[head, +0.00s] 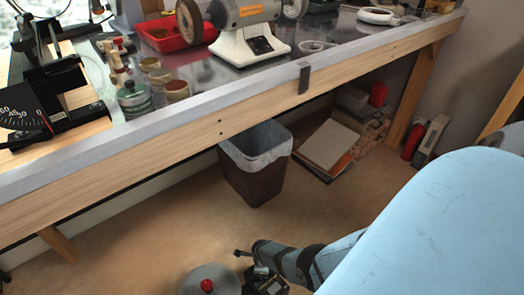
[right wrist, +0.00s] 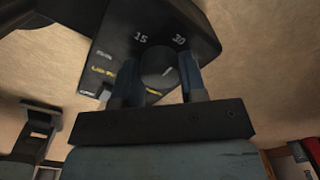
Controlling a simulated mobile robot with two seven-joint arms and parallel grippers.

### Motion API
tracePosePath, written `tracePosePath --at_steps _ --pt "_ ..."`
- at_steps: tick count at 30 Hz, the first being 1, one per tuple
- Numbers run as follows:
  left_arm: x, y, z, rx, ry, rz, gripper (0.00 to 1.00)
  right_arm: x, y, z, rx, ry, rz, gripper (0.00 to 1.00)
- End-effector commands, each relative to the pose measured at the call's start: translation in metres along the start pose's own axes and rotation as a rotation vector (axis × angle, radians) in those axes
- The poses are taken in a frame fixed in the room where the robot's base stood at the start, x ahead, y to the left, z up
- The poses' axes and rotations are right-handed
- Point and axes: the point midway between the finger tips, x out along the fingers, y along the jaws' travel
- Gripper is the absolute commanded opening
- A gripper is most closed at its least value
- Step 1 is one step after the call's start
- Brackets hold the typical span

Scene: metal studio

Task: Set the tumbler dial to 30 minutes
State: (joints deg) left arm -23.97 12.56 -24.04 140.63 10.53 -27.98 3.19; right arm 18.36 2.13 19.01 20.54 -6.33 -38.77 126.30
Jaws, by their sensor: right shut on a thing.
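The tumbler shows at the bottom edge of the head view as a grey round lid with a red knob (head: 207,286); the rest is cut off. In the right wrist view its dark control box (right wrist: 110,45) carries the white marks 15 and 30 and some yellow and white print. The round dark dial (right wrist: 158,65) has a short pale line slanting to the upper right, on the side of the 30. My right gripper (right wrist: 158,82) is shut on the dial, with a finger on each side. It also shows beside the tumbler in the head view (head: 262,276). My left gripper is out of view.
A workbench (head: 240,112) crosses the head view, with a bench grinder (head: 240,30), a red tray (head: 172,32) and jars on it. A dark waste bin (head: 252,180) and stacked books (head: 327,148) stand beneath. Bare floor lies between the bench and the tumbler.

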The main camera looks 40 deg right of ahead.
Motion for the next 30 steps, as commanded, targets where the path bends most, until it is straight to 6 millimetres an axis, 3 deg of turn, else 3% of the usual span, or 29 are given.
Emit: tracePosePath --at_steps 21,22,24,30 --pt "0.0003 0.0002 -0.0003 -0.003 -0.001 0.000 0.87 0.0003 0.0001 -0.0008 0.071 0.001 0.000 0.15" --pt "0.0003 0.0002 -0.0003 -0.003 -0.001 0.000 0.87 0.0003 0.0001 -0.0008 0.070 0.001 0.000 0.45" --pt "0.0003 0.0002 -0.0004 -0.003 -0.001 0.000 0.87 0.0002 0.0001 -0.0007 0.070 0.001 0.000 0.61" --pt "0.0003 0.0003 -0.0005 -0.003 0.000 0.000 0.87 0.0001 0.0000 -0.0004 0.070 0.001 0.000 0.64"
